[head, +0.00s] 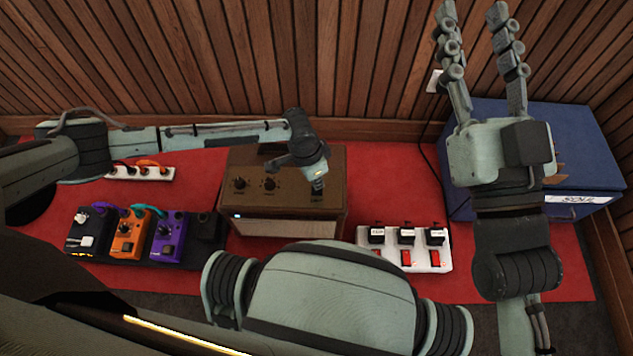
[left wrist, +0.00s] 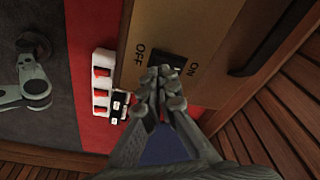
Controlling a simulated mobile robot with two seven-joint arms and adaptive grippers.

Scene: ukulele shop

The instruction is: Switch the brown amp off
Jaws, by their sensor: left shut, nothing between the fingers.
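The brown amp (head: 285,200) stands on the red mat in the middle of the head view, with dark knobs on its top panel and a small bright light at its front left. In the left wrist view its tan panel (left wrist: 200,25) carries a black switch (left wrist: 168,62) between the labels OFF and ON. My left gripper (head: 318,188) is shut and empty, pointing down over the amp's right side. In the left wrist view its fingertips (left wrist: 160,80) are at the switch and partly cover it; contact cannot be told. My right gripper (head: 482,40) is open, empty and raised at the right.
A white switch strip (head: 437,257) stands right of the amp. Several pedals (head: 128,236) and a white power strip (head: 150,174) lie to the left. A blue case (head: 590,170) stands behind my right arm. The wood-panelled wall (head: 250,60) closes off the back.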

